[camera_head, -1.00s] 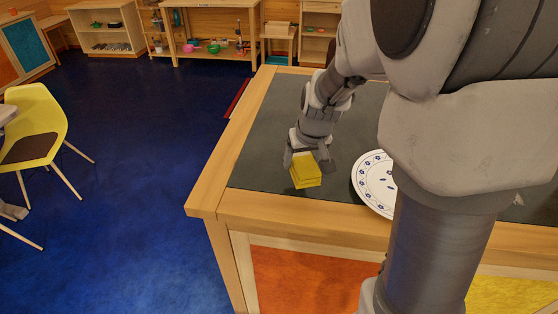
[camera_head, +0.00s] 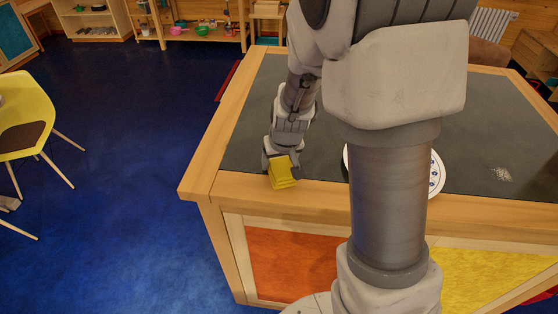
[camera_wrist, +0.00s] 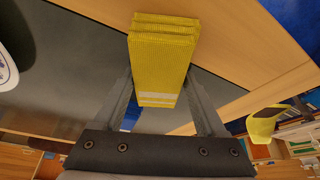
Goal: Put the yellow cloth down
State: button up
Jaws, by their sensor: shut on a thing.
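The yellow cloth (camera_head: 282,173) is a folded, layered block in my gripper (camera_head: 281,160), close to the front edge of the table near its left corner. In the wrist view the cloth (camera_wrist: 160,62) sits between the two fingers of my gripper (camera_wrist: 160,98), which are shut on it. The table (camera_head: 232,187) has a dark grey top with a light wooden border. I cannot tell whether the cloth touches the table top. My arm hides part of the table's middle.
A white plate with blue marks (camera_head: 437,174) stands on the table, partly behind my arm. A pale scatter of crumbs (camera_head: 502,174) lies farther right. A yellow chair (camera_head: 25,115) stands on the blue floor at left. The table's left part is clear.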

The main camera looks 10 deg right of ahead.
jog(key=o, duration=1.2)
jog(key=shift+o, duration=0.2)
jog(key=shift+s+r+p, duration=0.1)
jog(key=shift+r+p, duration=0.3)
jog(key=shift+r, duration=0.15)
jog(key=p+v, duration=0.2)
jog(key=v, duration=1)
jog(key=s+r, duration=0.5)
jog(key=s, duration=0.3)
jog(key=s+r+t, duration=0.1)
jog(key=s+r, duration=0.4)
jog(key=s, duration=0.3)
jog(key=shift+s, duration=0.35)
